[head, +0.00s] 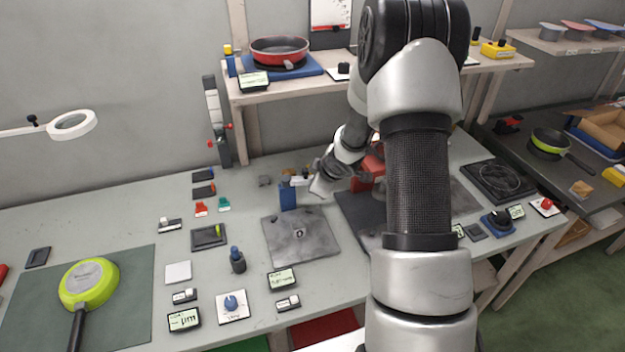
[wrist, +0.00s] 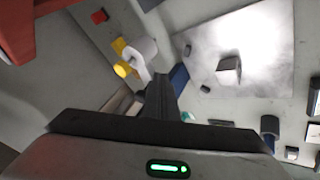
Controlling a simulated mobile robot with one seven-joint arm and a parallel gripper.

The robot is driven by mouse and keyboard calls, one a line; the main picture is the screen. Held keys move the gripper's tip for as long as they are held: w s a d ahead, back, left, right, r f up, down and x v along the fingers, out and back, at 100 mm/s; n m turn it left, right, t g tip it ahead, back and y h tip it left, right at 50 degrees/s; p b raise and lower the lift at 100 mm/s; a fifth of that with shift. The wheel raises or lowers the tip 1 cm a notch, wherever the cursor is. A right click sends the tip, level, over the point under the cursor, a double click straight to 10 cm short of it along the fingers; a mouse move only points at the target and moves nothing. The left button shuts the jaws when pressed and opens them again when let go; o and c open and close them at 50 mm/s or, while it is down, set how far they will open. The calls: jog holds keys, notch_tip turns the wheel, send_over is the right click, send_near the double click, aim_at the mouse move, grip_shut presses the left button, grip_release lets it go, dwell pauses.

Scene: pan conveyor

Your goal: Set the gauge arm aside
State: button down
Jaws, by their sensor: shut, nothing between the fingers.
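A blue upright post (head: 288,196) stands at the back left edge of a grey metal plate (head: 300,240). A small pale piece (head: 300,181) lies level at the top of the post; it looks like the gauge arm, but it is too small to be sure. My gripper (head: 316,188) is just right of the post, low over the table. In the wrist view its dark fingers (wrist: 160,88) are shut and empty. A curved white piece with a round end (wrist: 140,52) shows just beyond the fingertips, beside a yellow knob (wrist: 122,69). Whether the fingers touch it, I cannot tell.
A red block (head: 368,172) stands close right of my gripper. A green pan (head: 89,284) lies on a mat at the left. A red pan (head: 279,50) sits on the shelf above. Several small switches and displays, and a blue knob (head: 231,303), crowd the front.

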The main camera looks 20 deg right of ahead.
jog(key=shift+w+d+r+p, duration=0.1)
jog(key=shift+w+d+p, duration=0.2)
jog(key=shift+d+p, duration=0.1)
jog(key=shift+w+d, duration=0.1)
jog(key=shift+d, duration=0.05)
dwell(0.4)
